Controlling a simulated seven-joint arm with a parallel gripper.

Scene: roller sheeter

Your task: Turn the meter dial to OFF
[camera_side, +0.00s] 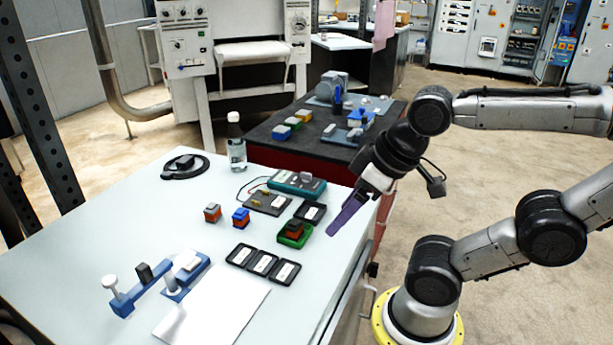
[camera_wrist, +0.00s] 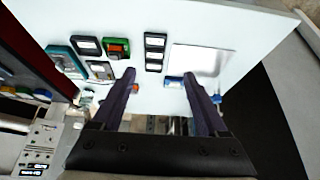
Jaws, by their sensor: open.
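A teal meter (camera_side: 284,182) lies flat near the far right part of the white table, with a raised grey piece on top that looks like its dial (camera_side: 306,177). Its markings are too small to read. Thin wires loop from it beside a grey board (camera_side: 262,205). The teal meter (camera_wrist: 66,62) also shows at the left in the wrist view. My gripper (camera_side: 333,232) hangs over the table's right edge, in front and to the right of the meter and apart from it. In the wrist view my gripper (camera_wrist: 159,76) has two purple fingers spread wide with nothing between them.
A green tray (camera_side: 294,242) with an orange block and a black frame (camera_side: 310,212) lie near my fingers. Three joined black frames (camera_side: 262,262), small blocks, a bottle (camera_side: 236,145) and a blue fixture (camera_side: 130,301) also occupy the table. Its left middle is clear.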

